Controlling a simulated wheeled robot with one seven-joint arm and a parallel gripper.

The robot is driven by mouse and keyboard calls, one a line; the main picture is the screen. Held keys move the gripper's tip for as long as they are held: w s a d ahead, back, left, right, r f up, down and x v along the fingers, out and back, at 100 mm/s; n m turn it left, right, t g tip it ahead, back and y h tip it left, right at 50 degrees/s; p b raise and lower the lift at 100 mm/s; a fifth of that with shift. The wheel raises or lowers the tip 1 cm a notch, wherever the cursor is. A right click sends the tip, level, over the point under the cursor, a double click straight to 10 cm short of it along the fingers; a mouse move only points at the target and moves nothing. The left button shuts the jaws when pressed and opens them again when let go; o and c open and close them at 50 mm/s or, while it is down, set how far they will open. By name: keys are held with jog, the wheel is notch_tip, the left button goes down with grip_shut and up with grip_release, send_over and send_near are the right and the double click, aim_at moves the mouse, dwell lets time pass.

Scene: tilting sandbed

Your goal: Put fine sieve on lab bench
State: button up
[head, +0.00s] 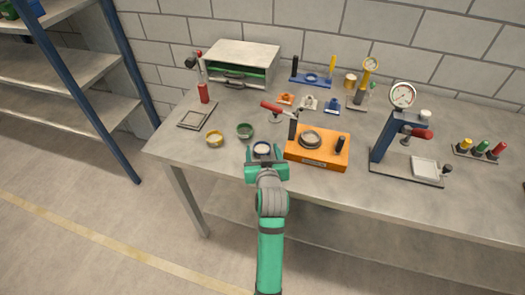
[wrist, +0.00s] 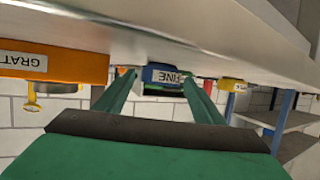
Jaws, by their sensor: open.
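The fine sieve, a small blue round ring with a pale inside, sits on the lab bench near its front edge in the head view (head: 262,149). In the wrist view, which is upside down, the blue fine sieve (wrist: 160,77) shows its FINE label and appears to rest on the bench surface. My gripper (head: 264,155) is open at the front edge, with its fingers on either side of the sieve. In the wrist view my gripper (wrist: 158,85) has a visible finger to each side of it; whether they touch it I cannot tell. The lab bench (head: 180,150) is grey.
An orange fixture (head: 308,159) stands close to the right of the sieve. A green ring (head: 245,130) and a yellow ring (head: 215,140) lie to the left. A dial-gauge press (head: 383,142) stands farther right. Bare bench lies at the front left.

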jog(key=shift+r, duration=0.1)
jog(key=shift+s+r, duration=0.1)
jog(key=a+v, duration=0.1)
jog(key=v, duration=1)
jog(key=shift+s+d, duration=0.35)
jog(key=shift+d, duration=0.15)
jog(key=shift+r, duration=0.15)
